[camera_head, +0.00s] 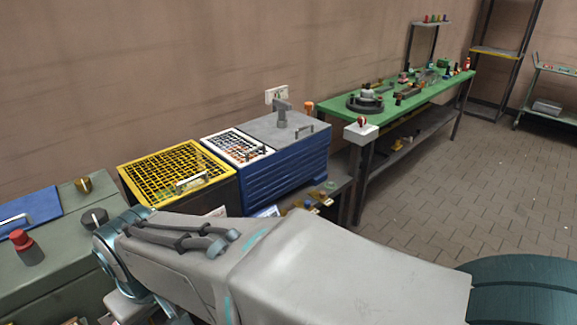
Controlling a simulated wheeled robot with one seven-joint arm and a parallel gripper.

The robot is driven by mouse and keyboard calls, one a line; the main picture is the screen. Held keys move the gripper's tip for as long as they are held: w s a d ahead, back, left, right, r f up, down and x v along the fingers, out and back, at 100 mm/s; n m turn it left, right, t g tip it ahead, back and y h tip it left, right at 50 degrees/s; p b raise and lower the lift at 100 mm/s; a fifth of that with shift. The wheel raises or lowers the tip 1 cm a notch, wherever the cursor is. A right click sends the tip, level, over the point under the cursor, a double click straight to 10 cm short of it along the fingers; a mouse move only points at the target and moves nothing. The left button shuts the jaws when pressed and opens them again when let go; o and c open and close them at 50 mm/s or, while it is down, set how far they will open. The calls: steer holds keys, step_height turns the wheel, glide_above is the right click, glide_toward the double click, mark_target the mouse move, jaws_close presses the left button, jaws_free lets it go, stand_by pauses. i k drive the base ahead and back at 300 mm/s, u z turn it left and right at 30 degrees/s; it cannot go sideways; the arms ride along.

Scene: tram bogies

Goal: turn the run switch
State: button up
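A grey-green machine cabinet (58,268) stands at the left edge. On its top is a dark rotary knob (95,218) with a lighter pointer mark; it looks like the run switch, but I can read no label. A red mushroom button (24,240) on a dark base stands to its left, and a brass knob (83,185) behind it. My arm reaches across the lower picture from the right, and its teal joint is close to the dark knob's right side. My gripper's fingers do not show; the arm hides the space below the joint.
A blue lid or plate (28,212) with a handle lies on the cabinet. Right of it are a yellow-grated bin (178,162) and a blue drawer unit (290,165). The paved floor at right is open.

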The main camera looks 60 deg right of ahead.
mark_target(362, 120)
steer(key=z, duration=2.35)
steer(key=k, duration=0.3)
steer(key=z, duration=1)
steer(key=i, duration=1.85)
steer(key=u, duration=0.25)
steer(key=i, duration=1.15)
steer(key=u, duration=1.55)
steer(key=i, duration=0.65)
steer(key=u, duration=0.55)
